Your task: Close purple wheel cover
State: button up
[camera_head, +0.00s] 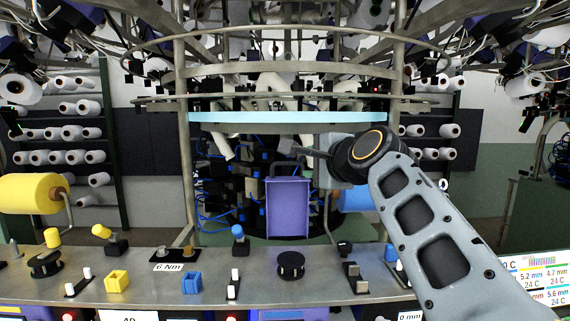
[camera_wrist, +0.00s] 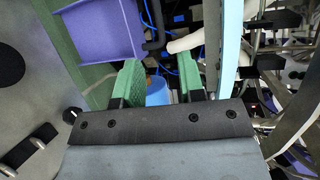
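The purple wheel cover (camera_head: 288,208) stands upright in the middle of the machine, below the light blue ring. It looks like a shallow panel with raised side edges. A dark curved bar, perhaps a handle, shows at its top. In the wrist view the purple cover (camera_wrist: 108,32) lies at the upper left, with the dark bar (camera_wrist: 156,28) at its right side. My gripper (camera_head: 303,156) is just above and right of the cover, apart from it. In the wrist view its green-padded fingers (camera_wrist: 158,76) are spread with nothing held between them. The purple wheel behind is not clearly visible.
The light blue ring (camera_head: 280,117) passes close above my gripper and along the right in the wrist view. A grey control table (camera_head: 210,262) with knobs and blocks lies in front. Blue cables and dark machine parts crowd behind. A yellow spool (camera_head: 30,193) is far left.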

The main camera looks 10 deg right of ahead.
aim_at(287, 164)
jog(key=p+x, duration=0.1)
jog(key=x, duration=0.7)
jog(key=p+x, duration=0.1)
jog(key=x, duration=0.3)
jog(key=shift+s+a+p, duration=0.15)
jog(key=shift+a+p, duration=0.15)
jog(key=shift+c, duration=0.2)
grip_shut()
